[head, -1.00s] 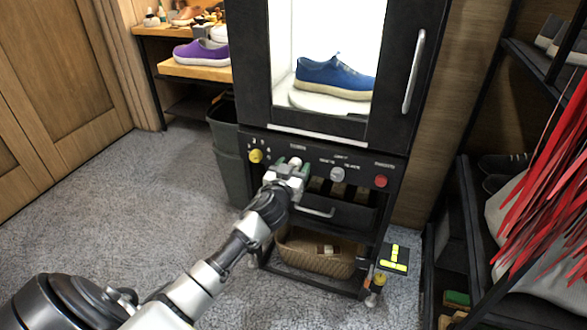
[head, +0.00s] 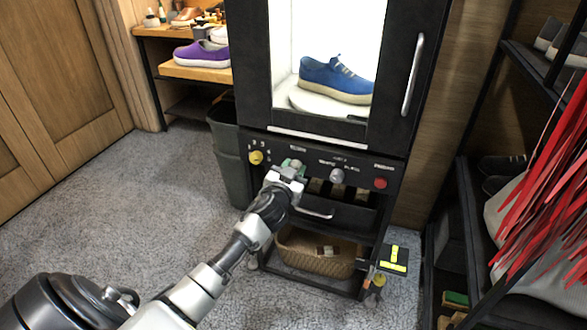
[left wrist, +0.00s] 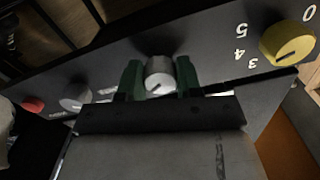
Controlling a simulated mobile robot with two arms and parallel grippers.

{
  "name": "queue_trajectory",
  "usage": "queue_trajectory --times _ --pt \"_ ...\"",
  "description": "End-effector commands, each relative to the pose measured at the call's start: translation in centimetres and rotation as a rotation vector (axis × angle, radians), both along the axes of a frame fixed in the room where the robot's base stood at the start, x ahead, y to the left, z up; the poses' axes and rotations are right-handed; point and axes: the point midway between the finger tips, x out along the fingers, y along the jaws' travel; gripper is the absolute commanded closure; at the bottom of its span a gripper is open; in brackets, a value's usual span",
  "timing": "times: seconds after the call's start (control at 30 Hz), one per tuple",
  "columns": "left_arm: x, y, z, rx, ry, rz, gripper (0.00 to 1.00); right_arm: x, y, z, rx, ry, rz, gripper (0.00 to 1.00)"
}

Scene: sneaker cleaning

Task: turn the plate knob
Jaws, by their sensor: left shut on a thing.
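My left gripper (head: 291,166) is at the black control panel (head: 318,160) of the tall cabinet. In the left wrist view its two green-padded fingers sit on either side of a round silver knob (left wrist: 160,76) with a dark mark line, and they are shut on it. The head view mostly hides this knob behind the gripper. The panel label is too small to read. Inside the lit cabinet a blue sneaker (head: 334,79) stands on a round white plate (head: 300,99). My right gripper is not in view.
On the panel a yellow knob (head: 256,157) is left of my gripper, and a second grey knob (head: 337,175) and a red knob (head: 380,183) are to its right. A drawer handle (head: 315,213) is just below. A dark bin (head: 230,165) stands left. Grey carpet is clear at left.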

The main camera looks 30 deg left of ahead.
Motion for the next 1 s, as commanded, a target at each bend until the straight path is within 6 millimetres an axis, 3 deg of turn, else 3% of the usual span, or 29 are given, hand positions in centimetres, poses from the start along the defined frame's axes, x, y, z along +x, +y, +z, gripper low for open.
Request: queue_trajectory --times 0.43,1.0 --pt "0.0 0.1 0.1 0.409 0.099 0.000 0.89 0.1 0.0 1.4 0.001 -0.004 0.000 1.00" --pt "0.0 0.1 0.2 0.928 0.223 -0.002 0.89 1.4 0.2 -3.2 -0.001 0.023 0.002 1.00"
